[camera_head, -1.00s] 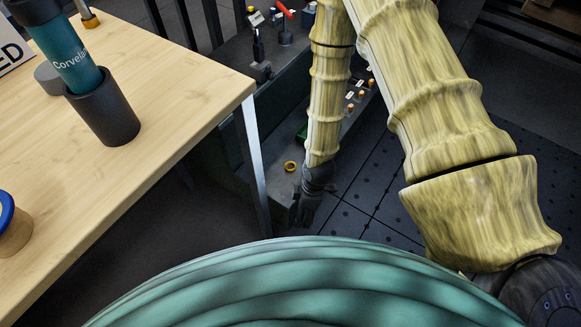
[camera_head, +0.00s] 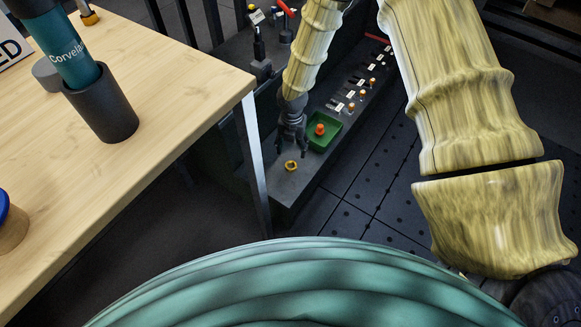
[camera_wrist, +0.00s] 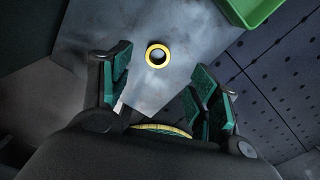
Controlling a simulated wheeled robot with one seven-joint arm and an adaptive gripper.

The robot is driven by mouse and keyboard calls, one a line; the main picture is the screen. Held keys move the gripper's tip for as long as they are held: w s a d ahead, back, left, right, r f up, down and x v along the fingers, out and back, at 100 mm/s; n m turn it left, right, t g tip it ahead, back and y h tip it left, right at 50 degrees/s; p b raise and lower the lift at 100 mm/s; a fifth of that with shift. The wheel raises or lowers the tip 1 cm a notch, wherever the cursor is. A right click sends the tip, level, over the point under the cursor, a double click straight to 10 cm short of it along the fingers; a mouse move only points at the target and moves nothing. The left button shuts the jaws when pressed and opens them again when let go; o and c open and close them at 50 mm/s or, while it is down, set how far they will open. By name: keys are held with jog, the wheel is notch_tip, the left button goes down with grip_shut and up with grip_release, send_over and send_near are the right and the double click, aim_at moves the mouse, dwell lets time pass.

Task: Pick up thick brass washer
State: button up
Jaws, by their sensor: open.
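The thick brass washer (camera_head: 291,165) lies flat on the grey bench surface near its front end. In the wrist view the washer (camera_wrist: 158,47) is a yellow ring with a dark hole, ahead of and between my fingers. My gripper (camera_head: 291,150) is open and empty, pointing down, just above and behind the washer in the head view. Its two green-padded fingers (camera_wrist: 162,85) stand apart in the wrist view, and the washer is clear of both. The gap in height between fingertips and washer is hard to judge.
A green tray (camera_head: 333,138) with an orange piece (camera_head: 320,129) sits close to the right of my gripper. Several labelled small brass-coloured parts line the bench behind it. A wooden table (camera_head: 190,90) with a metal leg stands at left. The bench's front end is bare.

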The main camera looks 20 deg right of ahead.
aim_at(291, 166)
notch_tip(291, 166, down, 9)
jog(key=b, duration=0.3)
jog(key=shift+s+a+r+b, duration=0.1)
jog(key=shift+a+b, duration=0.05)
jog(key=shift+b, duration=0.15)
jog(key=shift+c, duration=0.3)
jog(key=c, duration=1.1)
jog(key=shift+r, duration=0.15)
